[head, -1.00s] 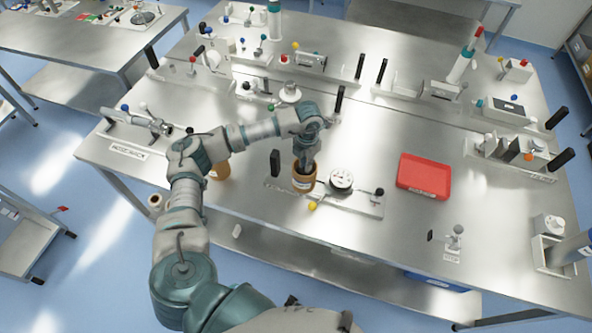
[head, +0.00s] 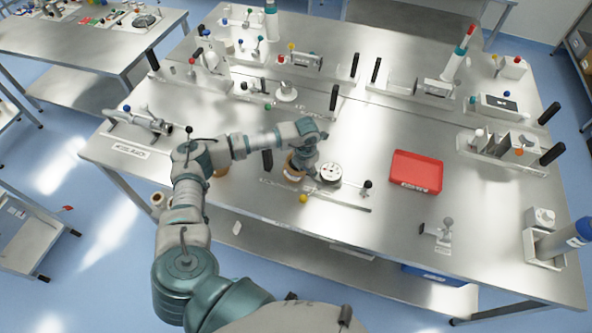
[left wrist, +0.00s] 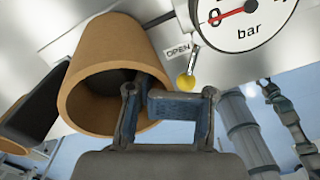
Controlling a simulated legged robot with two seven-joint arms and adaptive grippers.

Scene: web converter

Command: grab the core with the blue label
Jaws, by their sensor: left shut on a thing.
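A brown cardboard core (head: 292,173) stands on the bench beside a round white gauge (head: 330,172); a pale label shows on its near side, its colour too small to tell. In the left wrist view the core (left wrist: 88,85) is an open tube at the fingers. My left gripper (head: 303,168) is at the core's right side, shut on its wall; it also shows in the left wrist view (left wrist: 168,108). One finger appears to be inside the mouth. Another brown core (head: 221,172) is partly hidden behind my left arm. No blue label shows on the held core.
A yellow ball handle (head: 303,198) lies in front of the core, and a black block (head: 267,160) stands close on its left. A red tray (head: 416,171) is to the right, with bare steel around it. Another roll (head: 158,200) is at the left front edge.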

